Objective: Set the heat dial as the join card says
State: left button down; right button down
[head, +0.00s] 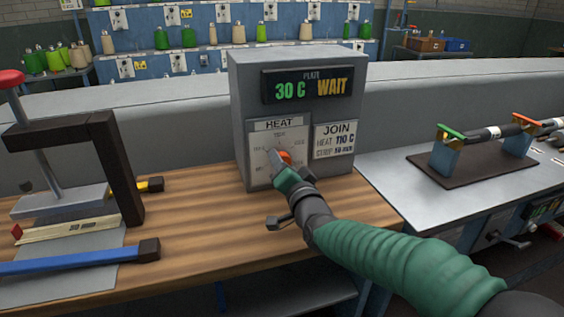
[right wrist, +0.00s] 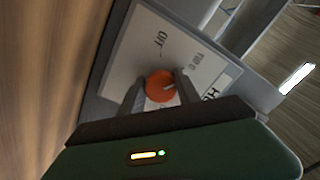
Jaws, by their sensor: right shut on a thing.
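The grey heater box (head: 240,110) stands on the wooden bench. Its green and amber display (head: 312,86) reads 30 C and WAIT. The orange heat dial (head: 286,157) sits on the white HEAT panel (head: 262,139); it also shows in the right wrist view (right wrist: 159,87). A pale mark shows on the dial's right side there, but I cannot tell its setting. The join card (head: 334,139) reads HEAT 110 C; its lower line is too small to read surely. My right gripper (head: 279,163) is shut on the dial, one finger on each side (right wrist: 160,94). My left gripper is out of view.
A dark clamp frame (head: 122,175) with a red knob stands on the left of the bench, near a blue bar (head: 80,261) and a pale labelled strip (head: 70,229). A dark mat (head: 428,171) with a cylinder fixture lies on the right table. Spools fill the back rack.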

jog(key=c, duration=0.9)
grip_release()
jog(key=shift+o, duration=0.2)
jog(key=p+v, duration=0.3)
jog(key=v, duration=1.3)
jog(key=shift+s, duration=0.4)
